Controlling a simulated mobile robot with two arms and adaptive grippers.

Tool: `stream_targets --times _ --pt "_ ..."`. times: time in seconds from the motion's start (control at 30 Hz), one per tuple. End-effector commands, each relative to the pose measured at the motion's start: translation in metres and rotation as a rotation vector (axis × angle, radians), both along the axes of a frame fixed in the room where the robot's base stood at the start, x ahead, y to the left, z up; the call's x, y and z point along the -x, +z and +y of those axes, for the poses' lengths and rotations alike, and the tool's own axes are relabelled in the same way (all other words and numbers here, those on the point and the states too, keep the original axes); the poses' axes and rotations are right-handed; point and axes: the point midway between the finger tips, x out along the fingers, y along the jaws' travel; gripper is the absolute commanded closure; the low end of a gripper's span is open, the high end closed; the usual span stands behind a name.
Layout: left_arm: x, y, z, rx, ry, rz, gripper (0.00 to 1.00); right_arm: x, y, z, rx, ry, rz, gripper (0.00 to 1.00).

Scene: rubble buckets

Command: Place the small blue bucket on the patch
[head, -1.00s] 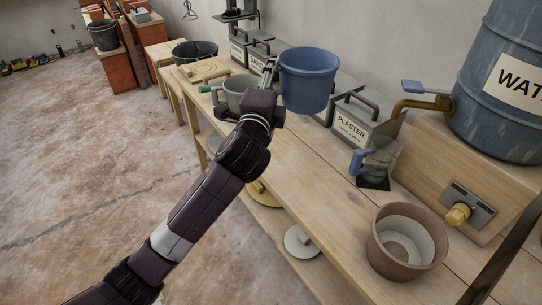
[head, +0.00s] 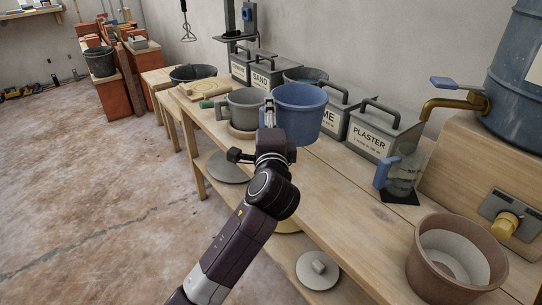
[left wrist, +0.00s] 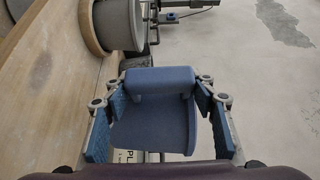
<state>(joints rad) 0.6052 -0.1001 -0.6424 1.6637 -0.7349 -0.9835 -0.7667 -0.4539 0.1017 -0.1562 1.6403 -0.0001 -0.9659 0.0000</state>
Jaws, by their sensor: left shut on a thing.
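The small blue bucket (head: 300,115) is upright at the back of the workbench, in front of the lidded boxes. I cannot tell whether its base touches the bench top. My left gripper (head: 269,112) is shut on its near left side. In the left wrist view the fingers (left wrist: 163,88) close from both sides on the bucket's blue handle (left wrist: 160,77); the bucket wall (left wrist: 150,125) shows beyond. A dark square patch (head: 400,198) lies on the bench under a clear jug with a blue handle (head: 385,170); I cannot tell if it is the task's patch. My right gripper is not in view.
A grey pot (head: 243,108) stands close left of the bucket. Lidded boxes, one marked PLASTER (head: 372,138), line the wall behind. A brown pot (head: 452,262) and a water barrel (head: 516,85) are at the right. Bare bench top (head: 345,200) lies right of the bucket.

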Motion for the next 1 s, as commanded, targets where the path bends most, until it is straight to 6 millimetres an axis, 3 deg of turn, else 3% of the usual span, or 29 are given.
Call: stream_targets --times 0.03,0.13,0.6,1.0 --pt "0.0 -0.018 0.0 -0.003 0.0 0.001 0.8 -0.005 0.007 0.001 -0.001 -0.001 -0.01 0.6" --pt "0.0 -0.037 0.0 -0.002 0.0 -0.001 0.8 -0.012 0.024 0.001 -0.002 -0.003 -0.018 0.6" --pt "0.0 -0.086 0.0 -0.002 -0.001 -0.001 0.8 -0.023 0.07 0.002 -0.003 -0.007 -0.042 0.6" --pt "0.0 -0.093 0.0 0.001 -0.001 -0.003 0.8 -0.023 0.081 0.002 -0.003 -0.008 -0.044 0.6"
